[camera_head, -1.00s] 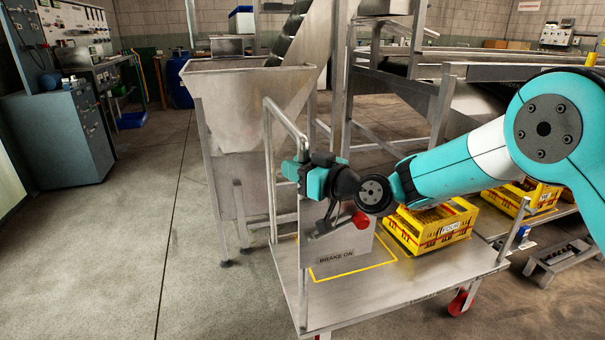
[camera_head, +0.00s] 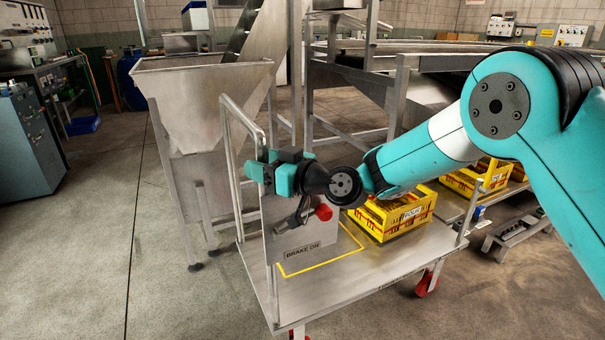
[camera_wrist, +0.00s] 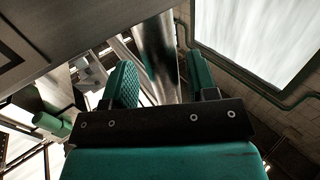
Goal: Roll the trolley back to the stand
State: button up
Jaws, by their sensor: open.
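The trolley (camera_head: 352,290) is a flat grey metal deck on red-wheeled castors, with a tubular push handle (camera_head: 240,113) at its left end. A grey box on it carries a lever with a red knob (camera_head: 323,212) and a label (camera_head: 303,250) reading BRAKE ON. My gripper (camera_head: 257,172) is at the handle's near upright. In the wrist view my open gripper (camera_wrist: 162,85) shows a metal bar (camera_wrist: 156,55) between its two fingers; I cannot tell whether they touch it. A yellow crate (camera_head: 398,216) sits on the deck. I cannot tell which structure is the stand.
A steel hopper (camera_head: 205,85) stands behind the handle. A metal machine frame (camera_head: 400,100) is behind the deck. Another yellow crate (camera_head: 468,184) sits farther right. A low metal step (camera_head: 515,238) is on the floor at right. The floor at left is clear.

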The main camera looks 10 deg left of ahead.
jog(key=b+v, duration=0.2)
jog(key=v, duration=1.4)
jog(key=shift+r+b, duration=0.15)
jog(key=shift+b, duration=0.15)
jog(key=s+d+m+g+h, duration=0.35)
jog(key=s+d+h, duration=0.3)
jog(key=s, duration=0.65)
jog(key=s+d+m+g+h, duration=0.2)
jog(key=s+d+g+h, duration=0.35)
jog(key=s, duration=0.65)
notch_tip(320, 180, up, 24)
jog(key=d+t+p, duration=0.1)
jog(key=d+p, duration=0.1)
jog(key=p, duration=2.2)
jog(key=shift+s+f+p, duration=0.25)
jog(key=shift+s+p, duration=0.1)
jog(key=shift+s, duration=0.1)
